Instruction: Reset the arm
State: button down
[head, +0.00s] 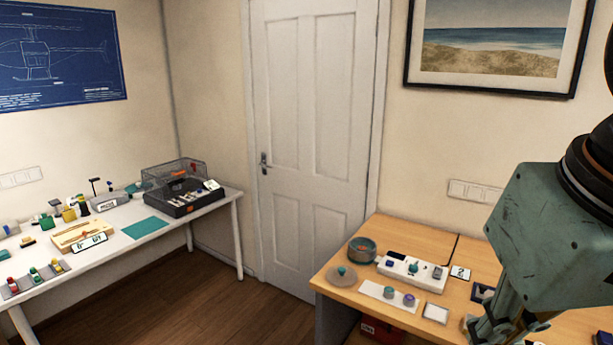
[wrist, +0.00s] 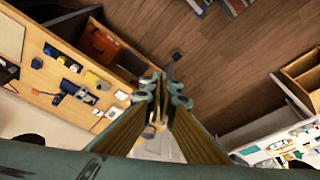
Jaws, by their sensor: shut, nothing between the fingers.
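My gripper (wrist: 160,92) is shut and empty in the wrist view, its two fingers meeting near the middle of the picture. Beyond the fingertips lie the wooden floor and furniture, seen tilted. In the head view, my teal gripper body (head: 500,318) hangs at the lower right, in front of the wooden desk (head: 335,270). The fingertips are cut off or hard to make out there. No task object is in contact with the fingers.
The desk carries a round teal container (head: 362,250), a white power strip (head: 412,273) and small knobs on a white mat. A white table (head: 120,250) at left holds a wire-mesh box (head: 180,180) and several small parts. Open floor (head: 215,295) lies between them.

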jog(key=shift+s+a+f, duration=0.1)
jog(key=shift+s+f, duration=0.25)
jog(key=shift+s, duration=0.45)
jog(key=shift+s+a+f, duration=0.1)
jog(key=shift+s+f, duration=0.25)
jog(key=shift+s, duration=0.4)
